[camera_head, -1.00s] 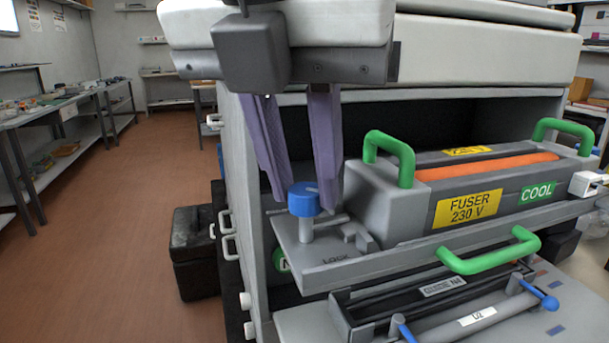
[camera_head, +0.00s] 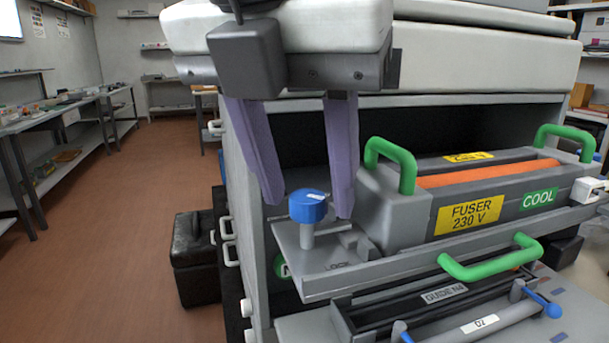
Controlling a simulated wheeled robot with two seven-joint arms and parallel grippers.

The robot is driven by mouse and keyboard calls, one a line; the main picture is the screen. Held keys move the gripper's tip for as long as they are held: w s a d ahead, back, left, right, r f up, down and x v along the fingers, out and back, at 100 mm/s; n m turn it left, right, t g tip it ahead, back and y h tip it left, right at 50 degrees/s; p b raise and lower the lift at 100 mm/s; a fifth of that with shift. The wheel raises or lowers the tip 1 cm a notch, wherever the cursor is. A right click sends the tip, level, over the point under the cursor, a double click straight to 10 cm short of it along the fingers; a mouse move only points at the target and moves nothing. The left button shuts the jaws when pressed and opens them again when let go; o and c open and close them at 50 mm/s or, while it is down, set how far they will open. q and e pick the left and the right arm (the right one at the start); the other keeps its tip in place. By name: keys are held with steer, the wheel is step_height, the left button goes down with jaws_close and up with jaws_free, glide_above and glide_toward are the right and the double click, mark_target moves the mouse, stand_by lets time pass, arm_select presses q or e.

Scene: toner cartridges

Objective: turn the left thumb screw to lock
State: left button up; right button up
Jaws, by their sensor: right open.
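The left thumb screw (camera_head: 308,207) is a blue round knob with a pale mark on its top, on a grey post at the left end of the fuser tray. My right gripper (camera_head: 307,208) comes down from above with two purple fingers. It is open, with one finger to the left of the knob and one to its right, and gaps show beside the knob. The grey fuser unit (camera_head: 400,205) sits on the tray right of the screw. My left gripper is not in view.
A green handle (camera_head: 392,158) on the fuser stands close to the right finger. Another green handle (camera_head: 490,262) sticks out at the front. A lower tray with a guide (camera_head: 440,297) lies below. The floor to the left is clear beside a black case (camera_head: 195,255).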

steer(key=p+v, duration=0.2)
steer(key=v, duration=0.8)
steer(key=shift+p, duration=0.4)
steer(key=shift+s+r, duration=0.1)
steer(key=shift+r, duration=0.05)
